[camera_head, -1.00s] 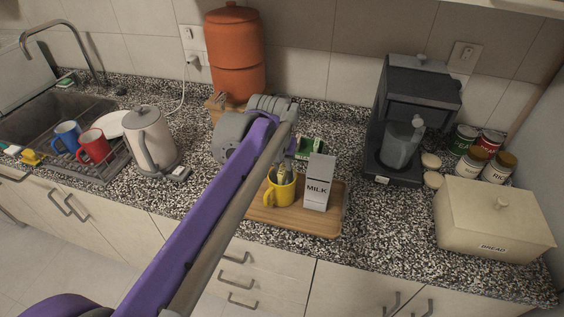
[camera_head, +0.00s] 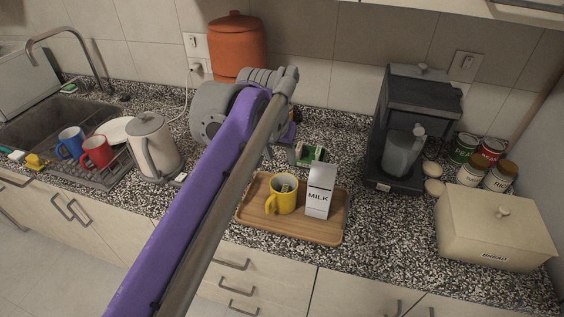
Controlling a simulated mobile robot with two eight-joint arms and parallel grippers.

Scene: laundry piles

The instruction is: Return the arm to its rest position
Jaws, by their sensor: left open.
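My left arm, purple and grey, reaches in from the bottom left, and its grey joint stands in front of the orange container. My left gripper (camera_head: 290,145) is open, mostly hidden behind the arm, above the counter behind the wooden tray (camera_head: 254,218). It is apart from the yellow mug (camera_head: 283,199), which stands upright on the tray with something small and pale inside. A white milk carton (camera_head: 318,196) stands upright right of the mug. My right gripper is not in view.
A green and white box (camera_head: 311,154) lies behind the tray. A black coffee machine (camera_head: 405,115) with a jug (camera_head: 401,154) stands right, beside several cans and a bread box (camera_head: 490,232). A kettle (camera_head: 153,147) and the orange container (camera_head: 236,45) stand left and behind.

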